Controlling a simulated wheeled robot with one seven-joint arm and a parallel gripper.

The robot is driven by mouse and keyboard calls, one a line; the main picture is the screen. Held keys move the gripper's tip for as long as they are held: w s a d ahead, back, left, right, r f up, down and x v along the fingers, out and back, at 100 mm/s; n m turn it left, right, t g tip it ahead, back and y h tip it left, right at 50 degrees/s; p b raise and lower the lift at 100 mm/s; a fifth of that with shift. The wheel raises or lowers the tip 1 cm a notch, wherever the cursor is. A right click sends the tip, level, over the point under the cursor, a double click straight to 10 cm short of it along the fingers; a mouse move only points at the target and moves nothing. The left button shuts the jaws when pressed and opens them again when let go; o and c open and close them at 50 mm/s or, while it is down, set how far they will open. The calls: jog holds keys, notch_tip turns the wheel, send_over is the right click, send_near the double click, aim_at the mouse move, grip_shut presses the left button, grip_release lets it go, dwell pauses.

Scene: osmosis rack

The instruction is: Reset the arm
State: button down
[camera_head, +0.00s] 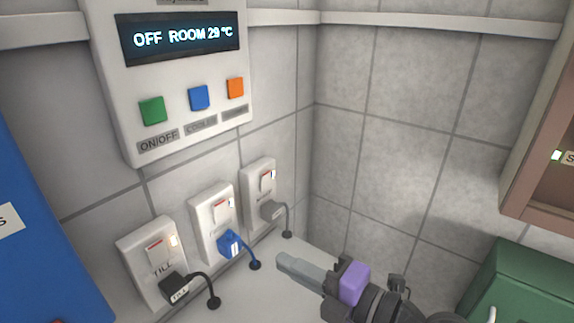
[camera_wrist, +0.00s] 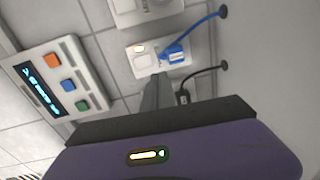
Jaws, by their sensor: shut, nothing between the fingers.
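My gripper (camera_head: 285,263) reaches in from the lower right of the head view, its shut fingers pointing left toward the row of wall sockets. Nothing is between the fingers. A purple block-like part of my wrist sits behind them. In the wrist view the fingers (camera_wrist: 157,88) show as a narrow grey shape, over part of a lower socket. They appear apart from the plugs in the head view; the exact gap cannot be told.
A control panel (camera_head: 186,130) reads "OFF ROOM 29 °C". Below are sockets with black (camera_head: 175,287), blue (camera_head: 231,245) and grey (camera_head: 272,210) plugs. A blue object (camera_head: 40,220) stands left, a green box (camera_head: 520,280) and brown cabinet (camera_head: 535,190) right.

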jog(key=w+d+r+m+t+h, duration=0.2)
jog(key=w+d+m+t+h, duration=0.25)
jog(key=m, duration=0.65)
jog(key=s+d+f+m+t+h, duration=0.3)
jog(key=s+d+f+m+h, duration=0.25)
jog(key=s+d+m, duration=0.45)
jog(key=s+d+f+m+g+h, duration=0.1)
jog(key=s+d+f+m, duration=0.1)
jog(key=s, duration=1.2)
jog(key=s+d+f+m+g+h, duration=0.2)
jog(key=s+f+m, duration=0.3)
jog(key=s, duration=0.9)
jog(key=shift+s+d+f, duration=0.2)
jog(key=shift+s+f, duration=0.05)
jog(key=shift+f, duration=0.5)
